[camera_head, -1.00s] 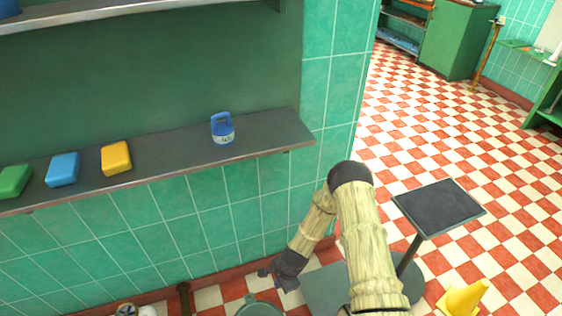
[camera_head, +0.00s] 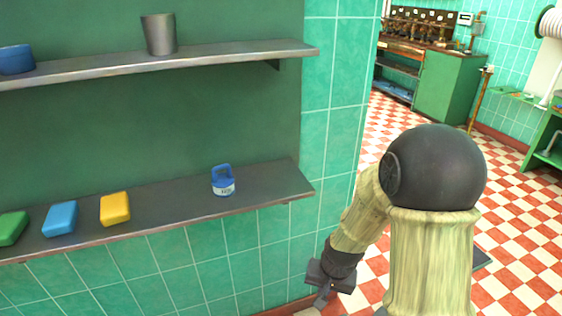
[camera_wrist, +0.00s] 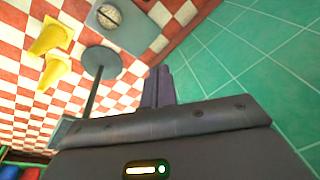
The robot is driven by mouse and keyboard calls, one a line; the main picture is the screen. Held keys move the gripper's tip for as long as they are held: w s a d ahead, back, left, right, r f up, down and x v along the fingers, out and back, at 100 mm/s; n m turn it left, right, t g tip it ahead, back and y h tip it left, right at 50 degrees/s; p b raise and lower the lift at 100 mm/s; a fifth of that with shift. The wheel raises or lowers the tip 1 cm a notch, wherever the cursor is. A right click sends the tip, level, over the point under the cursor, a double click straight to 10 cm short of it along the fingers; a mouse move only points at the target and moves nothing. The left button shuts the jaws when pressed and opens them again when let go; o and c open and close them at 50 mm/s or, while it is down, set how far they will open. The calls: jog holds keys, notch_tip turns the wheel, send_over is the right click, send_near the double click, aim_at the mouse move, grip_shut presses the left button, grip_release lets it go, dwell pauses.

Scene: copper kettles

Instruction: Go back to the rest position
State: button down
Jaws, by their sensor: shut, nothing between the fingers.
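My gripper (camera_head: 323,297) hangs low at the bottom of the head view, below the end of the lower shelf and close to the tiled wall. Its fingers point down. In the wrist view my gripper (camera_wrist: 158,84) shows two dark fingers pressed together with nothing between them. My arm is folded at the elbow, with the dark joint high at the right of the head view.
An upper shelf (camera_head: 220,55) carries a metal cup (camera_head: 159,34). Yellow cones (camera_wrist: 50,38) stand on the checkered floor.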

jog(key=s+d+r+n+h, duration=0.1)
jog(key=s+d+r+n, duration=0.3)
jog(key=s+r, duration=0.45)
notch_tip(320, 180, up, 24)
jog(key=m+p, duration=0.1)
jog(key=p, duration=2.2)
jog(key=shift+d+t+p, duration=0.25)
jog(key=shift+t+p, duration=0.05)
jog(key=shift+p, duration=0.05)
jog(key=shift+w, duration=0.1)
